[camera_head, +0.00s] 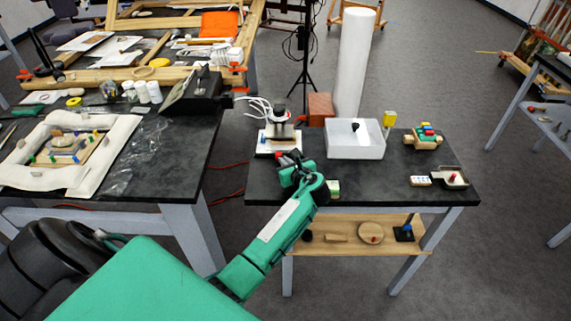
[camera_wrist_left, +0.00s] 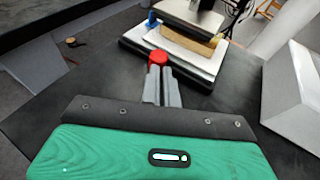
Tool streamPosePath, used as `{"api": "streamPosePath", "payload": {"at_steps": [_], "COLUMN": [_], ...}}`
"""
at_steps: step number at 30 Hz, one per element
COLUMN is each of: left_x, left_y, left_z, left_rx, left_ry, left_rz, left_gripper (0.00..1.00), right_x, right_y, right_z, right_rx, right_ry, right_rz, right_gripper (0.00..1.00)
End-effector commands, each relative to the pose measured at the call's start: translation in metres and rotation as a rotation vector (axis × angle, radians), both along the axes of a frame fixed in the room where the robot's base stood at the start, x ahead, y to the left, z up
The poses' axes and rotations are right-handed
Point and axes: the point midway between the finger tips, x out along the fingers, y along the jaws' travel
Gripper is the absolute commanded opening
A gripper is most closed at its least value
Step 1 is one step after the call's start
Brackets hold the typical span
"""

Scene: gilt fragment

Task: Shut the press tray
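The press (camera_head: 278,128) stands at the back left of the dark table, with a pale tray at its base. In the left wrist view, the white press tray (camera_wrist_left: 196,64) sticks out toward me from under the dark upper plate (camera_wrist_left: 193,17), with a tan block (camera_wrist_left: 187,39) between them. A red knob (camera_wrist_left: 157,57) is at the tray's front edge. My left gripper (camera_head: 287,158) is just in front of the press. Its fingers (camera_wrist_left: 161,74) are together, with their tips at the red knob. I cannot tell whether they touch it. My right gripper is not in view.
A white box-like basin (camera_head: 354,146) stands right of the press; its side (camera_wrist_left: 292,105) is close on the right in the wrist view. A small green-and-cream item (camera_head: 333,188) lies by my wrist. A toy-like block piece (camera_head: 424,138) is farther right. The table's middle is clear.

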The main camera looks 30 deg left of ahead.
Motion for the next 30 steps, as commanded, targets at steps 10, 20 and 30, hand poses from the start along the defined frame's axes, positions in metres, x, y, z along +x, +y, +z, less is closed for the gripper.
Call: {"api": "streamPosePath", "payload": {"at_steps": [10,20,30], "left_x": [-0.004,-0.041,-0.067], "left_y": [-0.006,-0.066,-0.11], "left_z": [0.007,0.024,0.041], "left_rx": [0.006,-0.001,0.001], "left_ry": [-0.008,-0.005,-0.002], "left_rz": [0.001,-0.001,-0.001], "left_gripper": [0.0,0.0,0.0], "right_x": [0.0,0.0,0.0], "right_y": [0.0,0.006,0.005], "right_z": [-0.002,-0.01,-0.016], "right_rx": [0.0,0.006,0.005], "right_ry": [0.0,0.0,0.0], "right_rz": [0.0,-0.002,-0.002], "right_gripper": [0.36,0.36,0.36]}}
